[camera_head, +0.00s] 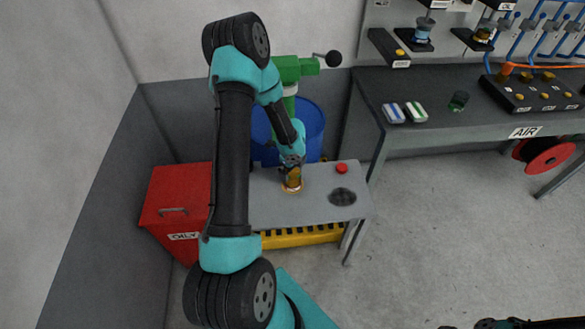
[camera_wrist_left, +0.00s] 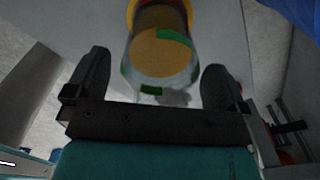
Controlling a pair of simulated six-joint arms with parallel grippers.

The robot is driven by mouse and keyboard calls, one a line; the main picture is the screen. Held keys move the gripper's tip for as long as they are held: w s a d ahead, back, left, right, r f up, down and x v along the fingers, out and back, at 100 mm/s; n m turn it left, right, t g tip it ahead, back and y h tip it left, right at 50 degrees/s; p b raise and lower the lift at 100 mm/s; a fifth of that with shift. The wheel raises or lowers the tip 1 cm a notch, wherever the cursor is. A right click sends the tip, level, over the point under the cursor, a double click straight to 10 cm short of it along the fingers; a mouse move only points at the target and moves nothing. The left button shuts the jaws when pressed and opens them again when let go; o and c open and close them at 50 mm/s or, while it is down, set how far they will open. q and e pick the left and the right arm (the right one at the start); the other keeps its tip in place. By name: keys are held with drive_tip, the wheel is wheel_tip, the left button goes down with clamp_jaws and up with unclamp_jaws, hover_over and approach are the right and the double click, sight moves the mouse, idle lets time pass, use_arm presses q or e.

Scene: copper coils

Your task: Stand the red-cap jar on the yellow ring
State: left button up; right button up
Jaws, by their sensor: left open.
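An amber jar (camera_head: 293,177) stands upright on the grey table, with a yellow-orange ring (camera_head: 291,188) showing around its foot. In the left wrist view the clear-walled jar (camera_wrist_left: 160,55) has amber contents and green patches, and the yellow rim (camera_wrist_left: 131,12) shows beyond it. My left gripper (camera_head: 292,163) is at the jar's top. Its two fingers are spread on either side of the jar in the wrist view (camera_wrist_left: 154,82), with gaps visible. Whether the jar is seated inside the ring is hard to tell.
A small red round object (camera_head: 342,168) and a dark disc (camera_head: 342,197) are on the table's right part. A red bin (camera_head: 172,200) stands left, a blue drum (camera_head: 312,125) behind. A workbench (camera_head: 440,88) is at right. Only a dark part shows at the bottom right edge.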

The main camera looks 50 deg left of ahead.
use_arm(q)
drive_tip(key=shift+r, duration=0.1)
wheel_tip(320, 180, up, 12)
drive_tip(key=shift+r, duration=0.1)
idle(0.8)
drive_tip(key=shift+d, duration=0.1)
drive_tip(key=s+d+f+n+h, duration=0.1)
drive_tip(key=s+d+f+n, duration=0.2)
drive_tip(key=d, duration=0.6)
drive_tip(key=s+d+f+n+h, duration=0.1)
drive_tip(key=s+d+f+n, duration=0.2)
drive_tip(key=d+f+n, duration=0.4)
drive_tip(key=s+d+f+n+h, duration=0.1)
drive_tip(key=s+d+f+n, duration=0.2)
drive_tip(key=d, duration=0.9)
wheel_tip(320, 180, down, 3)
drive_tip(key=n, duration=0.5)
drive_tip(key=shift+s+d+t+h, duration=0.15)
drive_tip(key=shift+s+t+h, duration=0.05)
drive_tip(key=shift+t+h, duration=0.2)
